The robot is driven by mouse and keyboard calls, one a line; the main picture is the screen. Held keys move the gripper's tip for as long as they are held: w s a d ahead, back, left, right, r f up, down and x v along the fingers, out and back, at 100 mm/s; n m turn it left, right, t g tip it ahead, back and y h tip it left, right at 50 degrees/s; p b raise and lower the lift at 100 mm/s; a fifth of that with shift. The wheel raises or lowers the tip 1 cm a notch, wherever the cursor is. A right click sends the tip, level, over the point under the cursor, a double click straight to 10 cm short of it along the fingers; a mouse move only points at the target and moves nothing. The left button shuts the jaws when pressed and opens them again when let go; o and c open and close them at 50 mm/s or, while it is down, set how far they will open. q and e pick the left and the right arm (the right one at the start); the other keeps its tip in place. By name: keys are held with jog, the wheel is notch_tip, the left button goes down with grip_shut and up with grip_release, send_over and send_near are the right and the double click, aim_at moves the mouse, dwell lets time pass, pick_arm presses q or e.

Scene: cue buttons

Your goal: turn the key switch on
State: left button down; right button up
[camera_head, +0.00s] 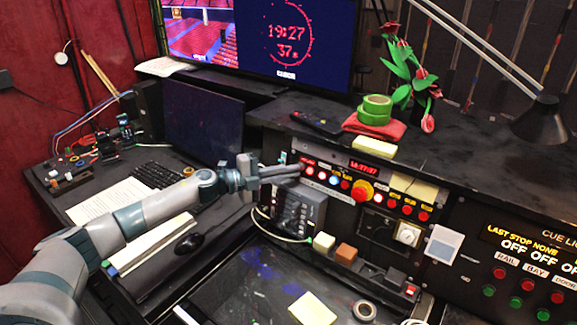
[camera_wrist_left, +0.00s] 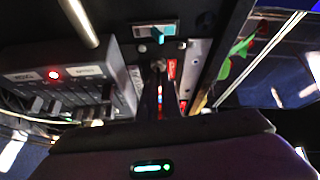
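My left gripper (camera_head: 301,169) reaches in from the left, its fingertips at the left end of the button row on the black console. In the left wrist view the two dark fingers (camera_wrist_left: 158,72) run close together towards a small round metal part (camera_wrist_left: 158,63), which looks like the key switch. The fingers cover part of it, so I cannot tell whether they grip it or only flank it. In the head view the gripper hides that spot. A teal-levered switch (camera_wrist_left: 157,34) sits just beyond the fingertips. My right gripper is not in view.
Right of the fingertips are lit buttons, a red display (camera_head: 364,167) and a large red knob on yellow (camera_head: 362,191). A grey box with sliders (camera_head: 298,212) stands below the gripper. Green tape rolls (camera_head: 375,110) and a red cloth lie on the ledge above.

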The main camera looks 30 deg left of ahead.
pick_arm(q)
jog(key=shift+m+g+p, duration=0.3)
jog(key=shift+m+p, duration=0.2)
jog(key=c, duration=2)
grip_release()
